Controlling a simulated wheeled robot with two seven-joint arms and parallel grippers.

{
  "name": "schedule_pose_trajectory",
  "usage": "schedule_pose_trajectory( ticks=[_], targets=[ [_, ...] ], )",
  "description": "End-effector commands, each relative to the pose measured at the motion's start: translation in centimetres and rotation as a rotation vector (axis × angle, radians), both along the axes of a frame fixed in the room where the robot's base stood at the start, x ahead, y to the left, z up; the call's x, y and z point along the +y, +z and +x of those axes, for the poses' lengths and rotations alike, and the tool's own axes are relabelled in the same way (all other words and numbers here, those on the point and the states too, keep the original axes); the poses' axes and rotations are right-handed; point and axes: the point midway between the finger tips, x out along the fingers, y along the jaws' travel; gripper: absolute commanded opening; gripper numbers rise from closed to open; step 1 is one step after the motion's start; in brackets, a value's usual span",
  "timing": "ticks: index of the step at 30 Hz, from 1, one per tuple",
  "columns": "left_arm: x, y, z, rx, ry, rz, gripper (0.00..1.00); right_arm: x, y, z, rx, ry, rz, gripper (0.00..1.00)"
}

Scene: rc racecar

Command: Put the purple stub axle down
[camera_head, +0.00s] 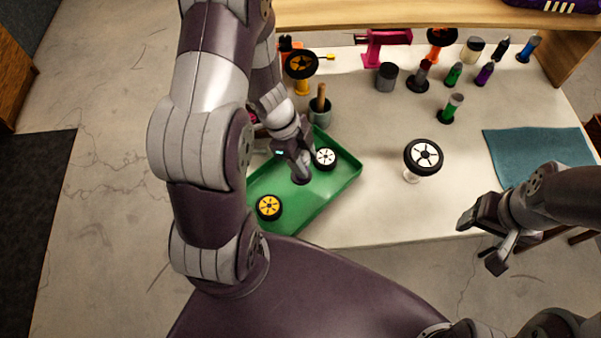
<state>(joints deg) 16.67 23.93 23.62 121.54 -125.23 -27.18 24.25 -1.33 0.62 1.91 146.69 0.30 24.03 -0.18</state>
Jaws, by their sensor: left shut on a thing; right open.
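My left gripper (299,172) points down over the green tray (325,206), next to a white-spoked wheel (325,158) in it. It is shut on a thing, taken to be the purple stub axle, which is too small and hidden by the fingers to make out. I cannot tell whether it touches the tray floor. My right gripper (482,236) is open and empty, beyond the table's front edge at the right.
A yellow-spoked wheel (269,206) lies in the tray's near left. A white-spoked wheel (424,156) sits on a pale stand at mid-table. Several small bottles and a magenta device (384,45) stand at the back. A teal cloth (540,155) lies at right.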

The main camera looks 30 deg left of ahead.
Motion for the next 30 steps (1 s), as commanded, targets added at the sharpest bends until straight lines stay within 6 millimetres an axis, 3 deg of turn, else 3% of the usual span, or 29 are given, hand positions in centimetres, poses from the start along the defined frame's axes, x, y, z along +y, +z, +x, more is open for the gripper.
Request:
schedule_pose_trajectory(
  ticks=[4,9,20,21,23,30],
  targets=[
    [0.6,-1.2,-0.6,0.000,0.001,0.000,0.15,0.0,-0.8,0.0,-0.001,0.000,0.000,0.67],
    [0.6,-4.4,-0.6,0.001,0.000,0.001,0.15,0.0,-2.5,0.0,0.000,0.000,0.000,0.67],
    [0.6,-4.7,-0.5,0.000,-0.001,0.001,0.15,0.0,-2.3,0.0,-0.001,0.000,0.000,0.67],
    [0.6,-4.8,-0.5,0.000,-0.001,0.001,0.50,0.0,-2.3,0.0,0.000,0.000,0.000,0.67],
    [0.6,-4.7,-0.5,0.000,-0.001,0.002,0.70,0.0,-2.3,0.0,0.000,0.000,0.000,0.67],
    [0.6,-4.7,-0.5,0.000,0.000,0.002,0.73,0.0,-2.3,0.0,0.000,0.000,0.000,0.67]
  ],
)
